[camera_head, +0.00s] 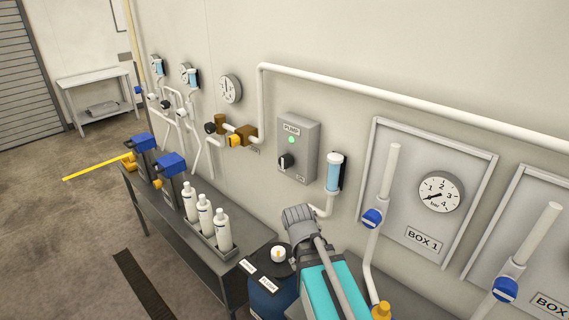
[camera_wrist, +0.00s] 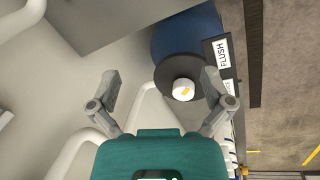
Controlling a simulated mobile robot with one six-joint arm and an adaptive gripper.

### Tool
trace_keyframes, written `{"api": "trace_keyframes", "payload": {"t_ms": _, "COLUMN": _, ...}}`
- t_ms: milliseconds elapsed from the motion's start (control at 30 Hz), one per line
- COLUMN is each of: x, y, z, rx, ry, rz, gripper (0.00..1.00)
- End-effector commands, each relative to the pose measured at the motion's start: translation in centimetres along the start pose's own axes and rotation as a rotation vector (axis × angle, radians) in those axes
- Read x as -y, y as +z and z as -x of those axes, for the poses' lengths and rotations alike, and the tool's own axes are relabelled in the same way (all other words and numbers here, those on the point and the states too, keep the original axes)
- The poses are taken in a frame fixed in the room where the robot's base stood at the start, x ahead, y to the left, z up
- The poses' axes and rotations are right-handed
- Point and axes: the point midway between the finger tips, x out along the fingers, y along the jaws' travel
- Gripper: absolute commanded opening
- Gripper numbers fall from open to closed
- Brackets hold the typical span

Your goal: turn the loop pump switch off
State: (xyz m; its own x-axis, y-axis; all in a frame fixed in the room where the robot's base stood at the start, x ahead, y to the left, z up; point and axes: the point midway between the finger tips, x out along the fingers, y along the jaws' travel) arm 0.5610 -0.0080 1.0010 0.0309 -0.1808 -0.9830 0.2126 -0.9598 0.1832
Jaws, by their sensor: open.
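The grey pump switch box (camera_head: 306,150) is on the wall in the head view, with a PUMP label at its top. A green light (camera_head: 291,140) shows on its front. Below the light is a black rotary knob (camera_head: 286,161); its exact pointing direction is too small to tell. My gripper (camera_wrist: 160,82) shows in the wrist view with its two grey fingers spread wide and nothing between them. My arm is at the bottom of the head view, below and in front of the box. The fingertips cannot be made out there. The switch is not visible in the wrist view.
A blue drum (camera_wrist: 180,35) with a black lid and white cap stands close to my gripper. White pipes, a brass valve (camera_head: 243,134) and a blue cup (camera_head: 334,172) flank the box. White bottles (camera_head: 221,229) stand on the bench. Box 1 panel (camera_head: 407,150) is at right.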

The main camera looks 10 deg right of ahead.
Motion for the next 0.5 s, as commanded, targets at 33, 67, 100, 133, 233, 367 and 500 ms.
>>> {"api": "trace_keyframes", "payload": {"t_ms": 33, "x": -0.3, "y": -1.1, "z": 0.2, "rx": 0.000, "ry": 0.052, "rz": 0.063, "gripper": 1.00}}
{"api": "trace_keyframes", "payload": {"t_ms": 67, "x": -0.5, "y": -1.5, "z": 0.3, "rx": 0.001, "ry": 0.087, "rz": 0.105, "gripper": 1.00}}
{"api": "trace_keyframes", "payload": {"t_ms": 100, "x": -0.7, "y": -2.2, "z": 0.5, "rx": 0.003, "ry": 0.135, "rz": 0.163, "gripper": 1.00}}
{"api": "trace_keyframes", "payload": {"t_ms": 133, "x": -0.9, "y": -2.7, "z": 0.8, "rx": 0.006, "ry": 0.173, "rz": 0.208, "gripper": 1.00}}
{"api": "trace_keyframes", "payload": {"t_ms": 233, "x": -1.5, "y": -4.5, "z": 1.7, "rx": 0.025, "ry": 0.303, "rz": 0.361, "gripper": 1.00}}
{"api": "trace_keyframes", "payload": {"t_ms": 367, "x": -1.9, "y": -7.0, "z": 3.3, "rx": 0.064, "ry": 0.473, "rz": 0.556, "gripper": 1.00}}
{"api": "trace_keyframes", "payload": {"t_ms": 500, "x": -1.9, "y": -9.8, "z": 5.7, "rx": 0.129, "ry": 0.655, "rz": 0.759, "gripper": 1.00}}
